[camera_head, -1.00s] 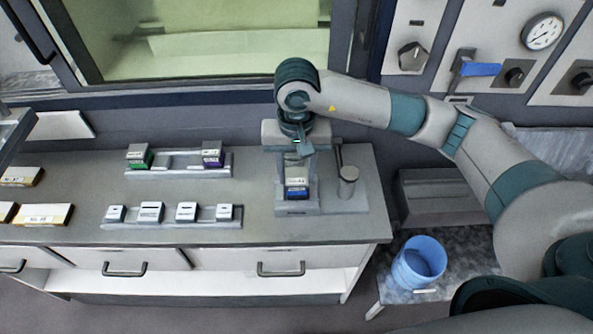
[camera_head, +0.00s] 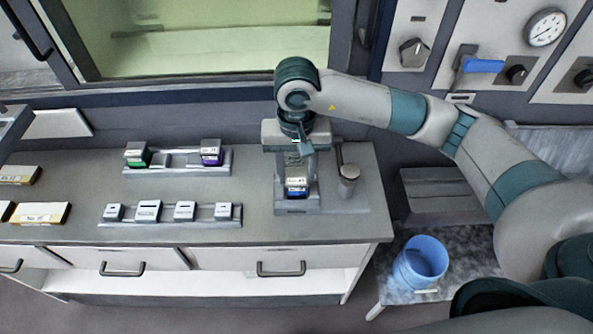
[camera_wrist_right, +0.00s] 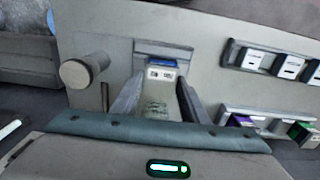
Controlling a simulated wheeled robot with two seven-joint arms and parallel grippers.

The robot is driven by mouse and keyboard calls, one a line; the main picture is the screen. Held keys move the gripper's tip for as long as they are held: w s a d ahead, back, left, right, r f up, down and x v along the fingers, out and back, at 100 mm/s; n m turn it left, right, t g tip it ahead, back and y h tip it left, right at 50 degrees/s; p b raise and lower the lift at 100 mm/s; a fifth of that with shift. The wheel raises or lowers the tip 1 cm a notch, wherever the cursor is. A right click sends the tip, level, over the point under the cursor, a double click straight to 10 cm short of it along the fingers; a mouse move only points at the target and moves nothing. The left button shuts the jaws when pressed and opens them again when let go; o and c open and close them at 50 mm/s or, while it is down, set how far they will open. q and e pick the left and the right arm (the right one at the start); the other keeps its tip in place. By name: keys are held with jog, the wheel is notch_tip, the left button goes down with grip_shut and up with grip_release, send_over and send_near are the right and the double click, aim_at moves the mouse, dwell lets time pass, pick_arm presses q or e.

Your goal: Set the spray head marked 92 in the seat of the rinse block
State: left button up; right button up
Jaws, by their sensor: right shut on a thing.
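The spray head (camera_head: 297,183) has a pale labelled face and a blue band; its number is too small to read. It stands upright at the rinse block (camera_head: 297,208), and also shows in the right wrist view (camera_wrist_right: 161,70). My left gripper is not in view.
A post with a round knob (camera_head: 348,172) stands close right of the block. The back rack (camera_head: 180,170) holds a green and a purple head; the front rack (camera_head: 160,222) holds several grey pieces. A blue bucket (camera_head: 419,262) is at lower right. The counter between is clear.

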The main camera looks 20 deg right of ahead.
jog(key=shift+f, duration=0.15)
jog(key=o, duration=1.2)
jog(key=shift+b, duration=0.3)
jog(key=shift+r, duration=0.6)
notch_tip(320, 180, up, 16)
jog(key=b, duration=0.4)
jog(key=shift+r+b, duration=0.15)
jog(key=shift+b, duration=0.25)
jog(key=shift+r, duration=0.1)
